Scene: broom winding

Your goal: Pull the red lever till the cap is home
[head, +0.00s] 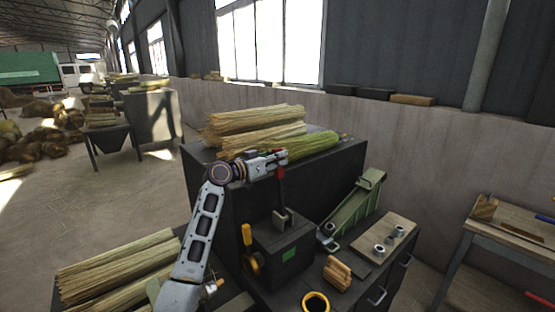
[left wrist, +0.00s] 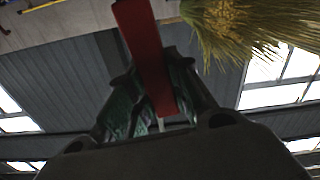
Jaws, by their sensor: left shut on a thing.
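The red lever (left wrist: 146,55) runs between the fingers of my left gripper (left wrist: 155,95) in the left wrist view. In the head view the left gripper (head: 278,160) is shut on the lever's upper end, and only a small bit of red shows there. The lever's dark shaft (head: 281,188) stands nearly upright and runs down to a grey bracket (head: 284,217) on a dark box (head: 280,245) with a green patch. I cannot make out the cap for certain. My right gripper is not in view.
Straw bundles (head: 250,122) lie on the dark cabinet behind the gripper. A yellow-handled part (head: 248,240) is on the box's left side. A green metal frame (head: 352,210), a board with metal parts (head: 385,246) and a yellow-rimmed cup (head: 315,302) are to the right and front.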

